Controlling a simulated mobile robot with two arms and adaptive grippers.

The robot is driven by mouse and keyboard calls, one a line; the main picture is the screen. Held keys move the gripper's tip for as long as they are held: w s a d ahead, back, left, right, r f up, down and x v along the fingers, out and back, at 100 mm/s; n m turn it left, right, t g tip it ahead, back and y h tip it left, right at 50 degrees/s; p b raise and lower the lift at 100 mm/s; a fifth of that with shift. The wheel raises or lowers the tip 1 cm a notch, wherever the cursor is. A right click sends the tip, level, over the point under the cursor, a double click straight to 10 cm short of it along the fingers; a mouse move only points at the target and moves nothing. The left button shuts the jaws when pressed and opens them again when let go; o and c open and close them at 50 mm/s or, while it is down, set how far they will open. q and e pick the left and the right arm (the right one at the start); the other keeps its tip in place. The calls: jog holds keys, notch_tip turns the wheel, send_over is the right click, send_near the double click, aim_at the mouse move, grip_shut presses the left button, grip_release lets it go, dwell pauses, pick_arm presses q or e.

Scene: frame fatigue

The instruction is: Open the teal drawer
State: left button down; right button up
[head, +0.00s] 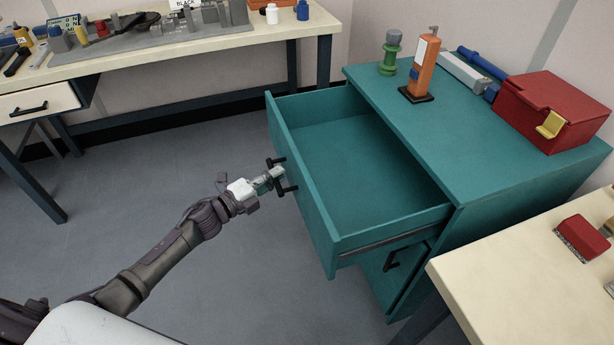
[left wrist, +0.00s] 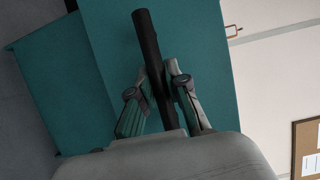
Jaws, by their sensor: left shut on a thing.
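The teal drawer (head: 318,213) stands pulled far out of the teal cabinet (head: 485,184), and its inside is empty. Its dark bar handle (head: 279,174) is on the drawer front. My left gripper (head: 273,176) comes in from the left and is shut on this handle. In the left wrist view the handle (left wrist: 147,45) runs between the two fingers of my left gripper (left wrist: 160,95), with the teal front behind it. My right gripper is in neither view.
A lower drawer handle (head: 391,261) shows under the open drawer. A red toolbox (head: 551,109), an orange tool (head: 423,66) and a green item (head: 390,58) stand on the cabinet top. A pale workbench (head: 545,250) is close at the right. Grey floor (head: 150,180) lies clear at the left.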

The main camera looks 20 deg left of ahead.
pick_arm(q)
jog(key=s+a, duration=0.2)
jog(key=a, duration=0.1)
jog(key=shift+s+a, duration=0.3)
jog(key=shift+s, duration=0.05)
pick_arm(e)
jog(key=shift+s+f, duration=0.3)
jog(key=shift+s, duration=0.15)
pick_arm(q)
jog(key=c, duration=1.1)
grip_release()
jog(key=shift+c, duration=0.2)
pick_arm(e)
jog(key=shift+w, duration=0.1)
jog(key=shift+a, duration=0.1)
pick_arm(q)
jog(key=v, duration=1.2)
jog(key=shift+w+f, duration=0.1)
